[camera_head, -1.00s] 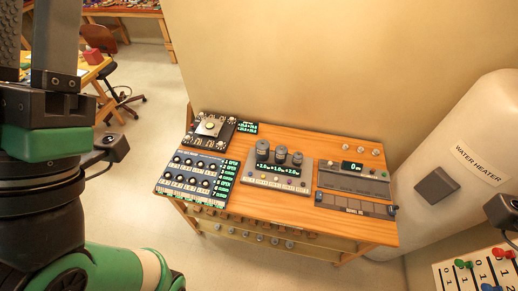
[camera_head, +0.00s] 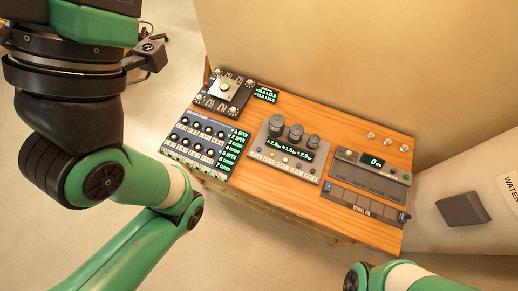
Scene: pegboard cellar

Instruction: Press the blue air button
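No button can be clearly read as the blue air button; the labels are too small to read. A grey console (camera_head: 297,170) with three dark knobs and a lit green display stands mid-table, with a row of small coloured buttons along its front. A long grey strip (camera_head: 362,203) with a small blue part at its right end lies at the table's right front. My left arm's wrist is at the upper left, away from the consoles, with its fingers outside the frame. Part of my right arm shows at the bottom right; its gripper is outside the frame.
The wooden table (camera_head: 348,229) also bears a knob panel (camera_head: 205,146), a black board with a joystick-like block (camera_head: 223,90), and a grey unit with a display (camera_head: 370,173). A wall is behind; a white water heater (camera_head: 470,185) stands right. Open floor lies in front.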

